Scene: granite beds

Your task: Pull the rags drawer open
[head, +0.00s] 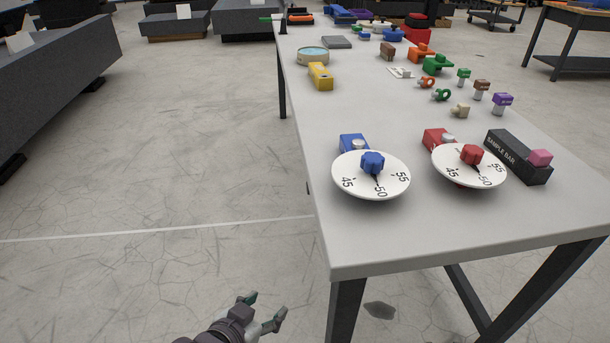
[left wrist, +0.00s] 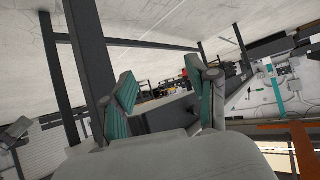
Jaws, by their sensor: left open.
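I cannot make out a drawer marked rags in either view. A long grey table (head: 400,235) runs away from me in the head view, and the space under its top is mostly hidden. A small dark bit shows at its left edge, too small to name. My left gripper (head: 265,308) is open and empty, low over the floor, left of the table's near leg. In the left wrist view its two green-padded fingers (left wrist: 160,75) stand apart with nothing held between them. My right gripper is in neither view.
On the table stand a blue-knobbed dial (head: 350,185), a red-knobbed dial (head: 446,168), a black sample bar box (head: 515,160), a yellow block (head: 320,77) and several small coloured parts. Dark granite beds (head: 50,75) stand at left. The floor (head: 190,160) between is clear.

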